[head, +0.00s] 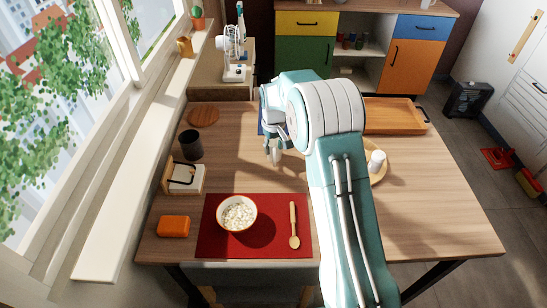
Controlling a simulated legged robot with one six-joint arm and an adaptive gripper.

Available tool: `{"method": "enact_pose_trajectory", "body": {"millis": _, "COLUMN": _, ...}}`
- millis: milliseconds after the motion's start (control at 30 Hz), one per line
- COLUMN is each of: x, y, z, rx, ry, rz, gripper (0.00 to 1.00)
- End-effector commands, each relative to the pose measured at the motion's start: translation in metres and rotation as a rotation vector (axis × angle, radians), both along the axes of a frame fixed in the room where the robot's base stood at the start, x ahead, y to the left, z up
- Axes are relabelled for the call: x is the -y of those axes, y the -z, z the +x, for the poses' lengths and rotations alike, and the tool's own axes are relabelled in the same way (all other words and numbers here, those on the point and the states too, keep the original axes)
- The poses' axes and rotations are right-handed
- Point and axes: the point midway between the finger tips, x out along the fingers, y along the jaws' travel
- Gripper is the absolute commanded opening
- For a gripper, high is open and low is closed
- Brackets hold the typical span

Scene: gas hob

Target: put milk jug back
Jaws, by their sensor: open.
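A small white vessel (376,162), which may be the milk jug, stands upright on a round wooden board (379,177) to the right of my arm. My arm hides part of the board and perhaps the vessel's left side. My gripper (273,153) is over the middle of the wooden table, left of the vessel and apart from it. It is open, with nothing seen between its fingers.
A red mat (270,242) holds a bowl of white food (237,213) and a wooden spoon (293,225). A dark cup (191,145), an orange box (173,226) and a napkin holder (187,178) stand left. A wooden tray (392,116) lies back right. The table's right front is clear.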

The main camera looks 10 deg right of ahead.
Motion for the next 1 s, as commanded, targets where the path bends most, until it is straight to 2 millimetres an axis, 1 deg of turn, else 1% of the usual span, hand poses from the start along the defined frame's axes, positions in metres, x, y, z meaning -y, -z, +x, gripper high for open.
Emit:
{"method": "enact_pose_trajectory", "body": {"millis": 33, "x": 0.000, "y": -0.012, "z": 0.001, "rx": 0.003, "ry": 0.000, "rz": 0.000, "gripper": 0.52}}
{"method": "enact_pose_trajectory", "body": {"millis": 100, "x": 0.000, "y": -0.025, "z": 0.000, "rx": 0.003, "ry": 0.000, "rz": 0.000, "gripper": 0.52}}
{"method": "enact_pose_trajectory", "body": {"millis": 200, "x": 0.000, "y": -0.038, "z": 0.000, "rx": 0.001, "ry": 0.000, "rz": 0.000, "gripper": 0.52}}
{"method": "enact_pose_trajectory", "body": {"millis": 367, "x": 0.000, "y": -0.051, "z": -0.001, "rx": 0.001, "ry": 0.000, "rz": 0.000, "gripper": 0.52}}
{"method": "enact_pose_trajectory", "body": {"millis": 467, "x": 0.000, "y": -0.068, "z": -0.007, "rx": 0.017, "ry": 0.008, "rz": 0.001, "gripper": 0.52}}
{"method": "enact_pose_trajectory", "body": {"millis": 567, "x": 0.002, "y": -0.099, "z": -0.024, "rx": 0.052, "ry": 0.027, "rz": 0.003, "gripper": 0.52}}
{"method": "enact_pose_trajectory", "body": {"millis": 600, "x": 0.002, "y": -0.113, "z": -0.034, "rx": 0.067, "ry": 0.037, "rz": 0.003, "gripper": 0.52}}
{"method": "enact_pose_trajectory", "body": {"millis": 700, "x": 0.004, "y": -0.145, "z": -0.059, "rx": 0.105, "ry": 0.060, "rz": 0.007, "gripper": 0.52}}
{"method": "enact_pose_trajectory", "body": {"millis": 867, "x": 0.006, "y": -0.188, "z": -0.104, "rx": 0.167, "ry": 0.100, "rz": 0.014, "gripper": 0.52}}
{"method": "enact_pose_trajectory", "body": {"millis": 1000, "x": 0.008, "y": -0.216, "z": -0.147, "rx": 0.220, "ry": 0.132, "rz": 0.022, "gripper": 0.52}}
